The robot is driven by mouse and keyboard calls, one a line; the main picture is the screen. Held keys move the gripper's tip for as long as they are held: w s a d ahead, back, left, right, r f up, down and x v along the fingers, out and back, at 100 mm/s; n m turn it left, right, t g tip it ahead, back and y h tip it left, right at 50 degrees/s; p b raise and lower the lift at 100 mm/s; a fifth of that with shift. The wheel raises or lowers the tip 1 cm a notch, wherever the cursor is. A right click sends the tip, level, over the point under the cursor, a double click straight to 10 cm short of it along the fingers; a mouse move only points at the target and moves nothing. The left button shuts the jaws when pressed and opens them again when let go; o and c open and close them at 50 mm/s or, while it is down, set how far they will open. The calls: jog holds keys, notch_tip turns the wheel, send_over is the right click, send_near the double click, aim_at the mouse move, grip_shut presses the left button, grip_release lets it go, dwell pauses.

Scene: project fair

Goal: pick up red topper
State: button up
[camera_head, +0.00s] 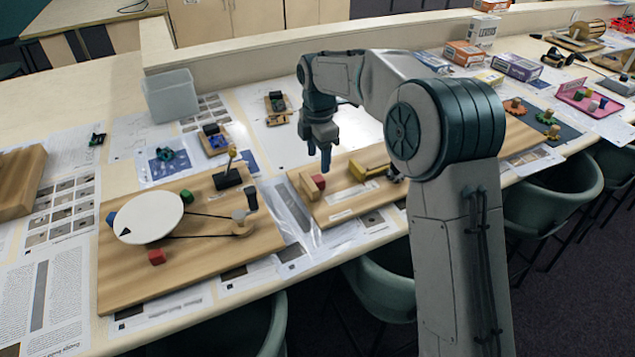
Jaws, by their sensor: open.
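A small red block (319,181) sits on the middle wooden board, against a light wooden block (309,187). Another red block (157,257) sits on the left wooden board in front of a white disc. I cannot tell which of the two is the red topper. My gripper (319,158) points down, open and empty, a little above and behind the red block on the middle board. A gap shows between its fingers and that block.
The left board (200,270) carries the white disc (148,217), a belt, and green and blue blocks. A yellow part (369,164) lies right of the middle red block. A grey bin (171,97) stands behind. Chairs line the table's front edge.

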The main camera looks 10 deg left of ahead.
aim_at(318, 178)
jog(key=shift+a+f+p, duration=0.1)
jog(key=shift+f+p, duration=0.6)
jog(key=shift+f, duration=3.3)
jog(key=c, duration=1)
